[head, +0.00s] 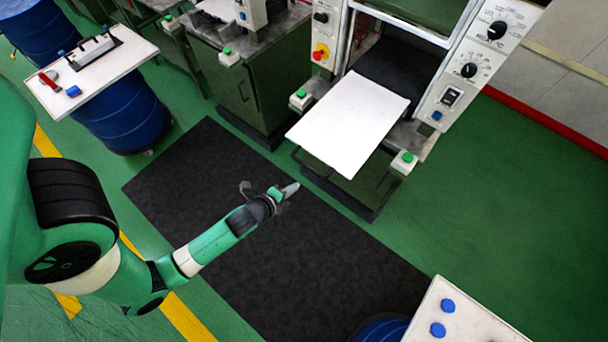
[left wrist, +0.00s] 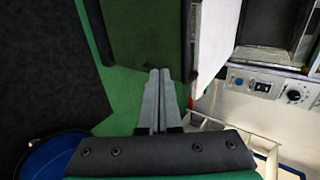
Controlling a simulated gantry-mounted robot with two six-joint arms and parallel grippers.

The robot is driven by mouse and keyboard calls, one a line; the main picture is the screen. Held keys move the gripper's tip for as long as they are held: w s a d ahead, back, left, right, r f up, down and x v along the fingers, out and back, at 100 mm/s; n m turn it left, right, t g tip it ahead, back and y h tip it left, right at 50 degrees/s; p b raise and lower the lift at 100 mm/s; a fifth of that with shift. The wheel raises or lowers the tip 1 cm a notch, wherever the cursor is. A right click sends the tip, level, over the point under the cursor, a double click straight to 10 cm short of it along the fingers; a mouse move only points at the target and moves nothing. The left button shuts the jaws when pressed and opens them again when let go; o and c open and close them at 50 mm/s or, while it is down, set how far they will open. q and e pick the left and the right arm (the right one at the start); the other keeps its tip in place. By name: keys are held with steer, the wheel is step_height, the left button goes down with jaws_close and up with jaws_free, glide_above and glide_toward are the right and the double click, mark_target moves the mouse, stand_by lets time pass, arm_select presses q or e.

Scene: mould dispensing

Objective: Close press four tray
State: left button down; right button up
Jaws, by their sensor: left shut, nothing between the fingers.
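The white press tray (head: 348,122) sticks out from the front of a press (head: 395,75) in the head view. It is flat and empty. It also shows in the left wrist view (left wrist: 214,38) as a pale slab right of the fingertips. No press number can be read. My left gripper (head: 289,190) is shut and empty, below and left of the tray's front edge in the head view, apart from it. Its two fingers lie together in the left wrist view (left wrist: 160,76). My right gripper is not in view.
A black mat (head: 230,200) covers the floor before the presses. Green buttons (head: 403,160) flank the tray. A second press cabinet (head: 240,80) stands to its left. White-topped blue drums stand at upper left (head: 125,115) and lower right (head: 380,328).

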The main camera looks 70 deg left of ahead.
arm_select(q)
steer(key=w+a, duration=0.2)
steer(key=w, duration=0.1)
steer(key=w+a, duration=0.1)
steer(key=w, duration=0.1)
steer(key=shift+f, duration=0.3)
